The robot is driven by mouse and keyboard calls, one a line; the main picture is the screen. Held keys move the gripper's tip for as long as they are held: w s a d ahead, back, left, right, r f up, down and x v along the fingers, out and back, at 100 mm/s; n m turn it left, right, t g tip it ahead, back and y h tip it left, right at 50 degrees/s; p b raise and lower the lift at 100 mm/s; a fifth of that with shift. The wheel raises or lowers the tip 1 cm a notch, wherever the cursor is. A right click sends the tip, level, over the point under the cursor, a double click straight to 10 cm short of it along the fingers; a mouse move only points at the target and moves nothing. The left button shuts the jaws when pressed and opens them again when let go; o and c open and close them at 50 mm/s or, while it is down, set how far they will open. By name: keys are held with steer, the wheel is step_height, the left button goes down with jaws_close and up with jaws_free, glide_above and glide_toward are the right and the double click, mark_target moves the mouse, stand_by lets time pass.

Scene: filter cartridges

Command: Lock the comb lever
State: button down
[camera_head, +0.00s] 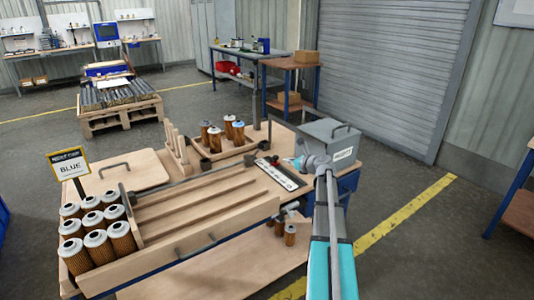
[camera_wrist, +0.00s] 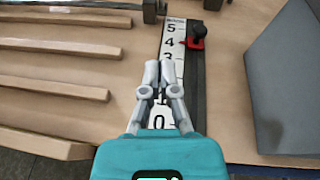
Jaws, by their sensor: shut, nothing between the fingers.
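My gripper (camera_wrist: 159,70) is shut and empty, over the white number strip (camera_wrist: 171,47) in the wrist view. The strip reads 5, 4, 3 beyond my fingertips and 0 between the finger links. A red slider with a black knob (camera_wrist: 198,36) sits beside the 4 on the dark rail, ahead and right of my fingertips, apart from them. In the head view the strip (camera_head: 287,178) lies at the table's right end, with my gripper (camera_head: 302,164) near it. A dark bar (camera_head: 221,171) runs along the back of the wooden rails. I cannot tell which part is the comb lever.
A grey lidded box (camera_head: 331,142) stands right of the strip. Wooden rails (camera_head: 215,205) fill the table's middle. Several filter cartridges (camera_head: 97,240) stand at front left, more in a wooden tray (camera_head: 244,148) behind. A sign reading BLUE (camera_head: 69,165) stands at left.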

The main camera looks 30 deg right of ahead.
steer(key=shift+w, duration=0.1)
steer(key=b, duration=0.3)
glide_toward(259, 150)
steer(key=f, duration=0.3)
steer(key=shift+w+d+f, duration=0.3)
steer(key=shift+w, duration=0.1)
steer(key=shift+w+a+r+p, duration=0.25)
steer(key=shift+w+r+p, duration=0.3)
steer(key=shift+w, duration=0.35)
steer(key=shift+w+a+r+p, duration=0.25)
steer(key=shift+w+r+p, duration=0.25)
steer(key=shift+w, duration=0.35)
steer(key=shift+d+r, duration=0.1)
steer(key=shift+d, duration=0.1)
steer(key=shift+d+p, duration=0.1)
steer(key=shift+p, duration=0.2)
